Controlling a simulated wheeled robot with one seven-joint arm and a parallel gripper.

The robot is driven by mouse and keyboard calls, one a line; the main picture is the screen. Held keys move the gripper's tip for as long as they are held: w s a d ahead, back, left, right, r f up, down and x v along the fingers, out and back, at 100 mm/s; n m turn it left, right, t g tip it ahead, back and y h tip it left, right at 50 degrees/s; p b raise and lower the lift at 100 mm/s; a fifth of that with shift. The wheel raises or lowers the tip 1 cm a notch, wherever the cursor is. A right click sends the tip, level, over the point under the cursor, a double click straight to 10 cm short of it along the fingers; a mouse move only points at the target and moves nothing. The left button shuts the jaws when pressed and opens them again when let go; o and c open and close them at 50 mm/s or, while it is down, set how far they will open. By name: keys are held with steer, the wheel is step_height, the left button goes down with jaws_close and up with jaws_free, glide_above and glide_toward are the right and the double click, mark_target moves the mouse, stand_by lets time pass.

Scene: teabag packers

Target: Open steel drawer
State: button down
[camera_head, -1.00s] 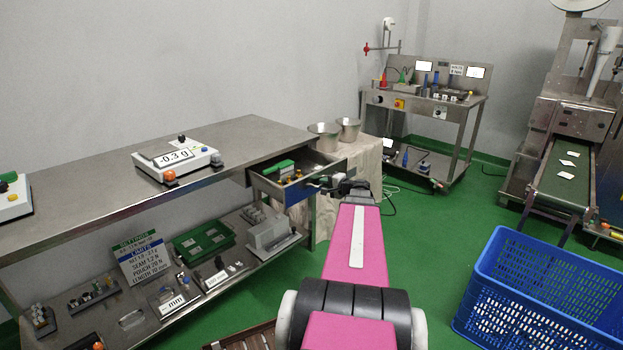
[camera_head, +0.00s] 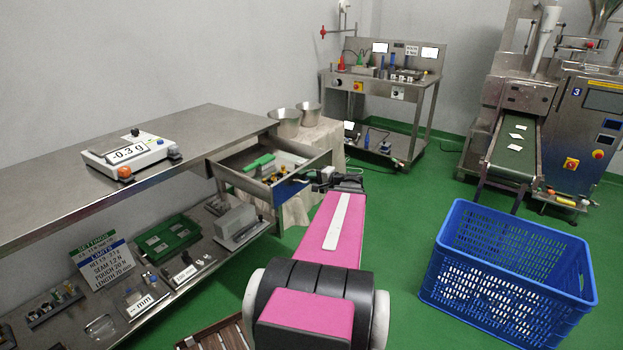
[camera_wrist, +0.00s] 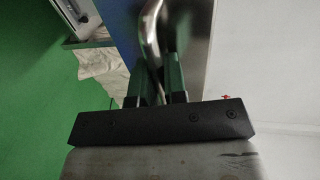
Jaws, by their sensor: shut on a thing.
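The steel drawer (camera_head: 235,180) stands pulled out from under the right end of the steel bench in the head view. A green item and small yellow and dark items lie inside it. Its front has a blue label (camera_head: 288,189). My gripper (camera_head: 322,179) is at the front of the drawer. In the wrist view, my gripper (camera_wrist: 158,82) is shut on the curved metal handle (camera_wrist: 150,35), which runs up between its fingers. The drawer front shows behind the handle as a metal panel. My pink arm hides part of the floor ahead.
A scale (camera_head: 130,155) sits on the bench top (camera_head: 210,122). Two metal buckets (camera_head: 285,122) stand on a cloth-covered stand behind the drawer. A blue crate (camera_head: 505,265) stands on the right.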

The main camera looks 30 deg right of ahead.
steer(key=c, duration=1.2)
jaws_free()
steer(key=v, duration=1)
steer(key=shift+s+d+r, duration=0.1)
steer(key=shift+s, duration=0.25)
